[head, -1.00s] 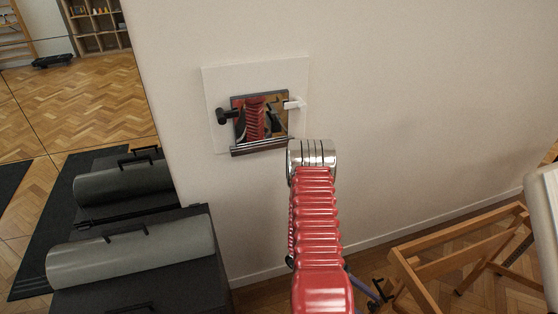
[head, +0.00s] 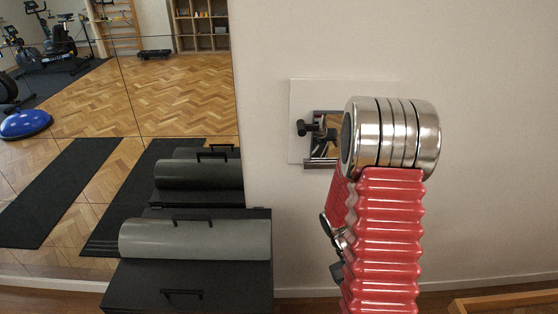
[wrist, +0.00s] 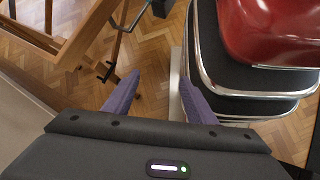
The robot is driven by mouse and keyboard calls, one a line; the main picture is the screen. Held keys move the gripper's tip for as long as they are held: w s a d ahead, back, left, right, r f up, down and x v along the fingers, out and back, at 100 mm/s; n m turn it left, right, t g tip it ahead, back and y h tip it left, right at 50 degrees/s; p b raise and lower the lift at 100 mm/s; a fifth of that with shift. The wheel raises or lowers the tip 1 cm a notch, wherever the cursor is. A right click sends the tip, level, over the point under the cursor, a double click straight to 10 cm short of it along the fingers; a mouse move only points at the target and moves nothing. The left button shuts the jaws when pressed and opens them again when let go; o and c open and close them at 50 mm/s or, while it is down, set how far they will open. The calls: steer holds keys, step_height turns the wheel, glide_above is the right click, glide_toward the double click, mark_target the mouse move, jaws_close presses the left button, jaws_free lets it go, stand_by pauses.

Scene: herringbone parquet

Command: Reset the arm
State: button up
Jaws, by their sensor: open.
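My arm, a red ribbed link with a large chrome joint, rises in the right half of the head view. My gripper (wrist: 158,84) shows in the wrist view as two purple fingers, spread apart with nothing between them. It points down over parquet floor. In the head view the fingers cannot be made out. A white wall panel (head: 302,98) with a dark knob (head: 318,128) and a small mirrored plate is behind the arm, partly hidden by the chrome joint.
A grey roll (head: 195,239) lies on a black box (head: 240,280) at the lower left, beside a large wall mirror (head: 185,90) reflecting the gym. A wooden frame (wrist: 75,45) stands left of the fingers in the wrist view. The wall right of the arm is bare.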

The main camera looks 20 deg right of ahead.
steer(key=w+a+r+t, duration=0.3)
steer(key=a+r+t, duration=0.4)
steer(key=a+r, duration=0.5)
steer(key=w+a+r+n+t+y, duration=0.1)
steer(key=w+a+r+t, duration=0.3)
steer(key=a+r, duration=0.7)
step_height(320, 180, up, 6)
steer(key=t, duration=0.2)
steer(key=shift+w+a+r+n+t, duration=0.15)
steer(key=shift+a+n+t, duration=0.15)
steer(key=shift+a+t, duration=0.1)
